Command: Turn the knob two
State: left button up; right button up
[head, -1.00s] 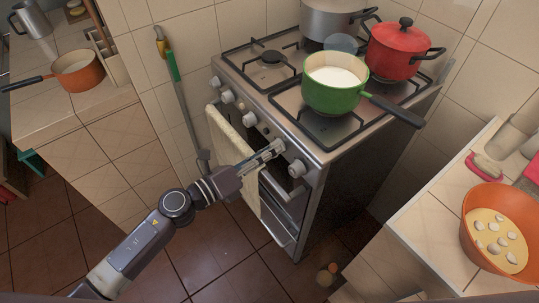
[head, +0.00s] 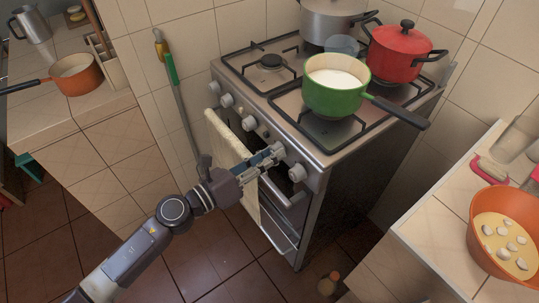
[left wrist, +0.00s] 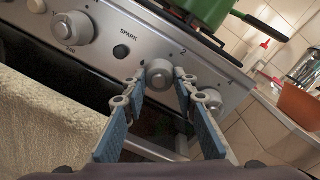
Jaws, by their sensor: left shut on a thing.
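Knob two (left wrist: 160,73) is a round grey knob on the stove's front panel, with a "2" printed above it to the right. My left gripper (left wrist: 160,77) has one finger on each side of it and is shut on it. In the head view my left gripper (head: 277,154) reaches the stove front from the left, and its fingers largely hide this knob. My right gripper is not in view.
Another knob (head: 297,172) sits close to the right of the gripper. A red pot (head: 402,52) stands behind.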

pick_arm(q)
jog(key=o, duration=1.2)
jog(key=shift+c, duration=0.2)
jog(key=v, duration=1.2)
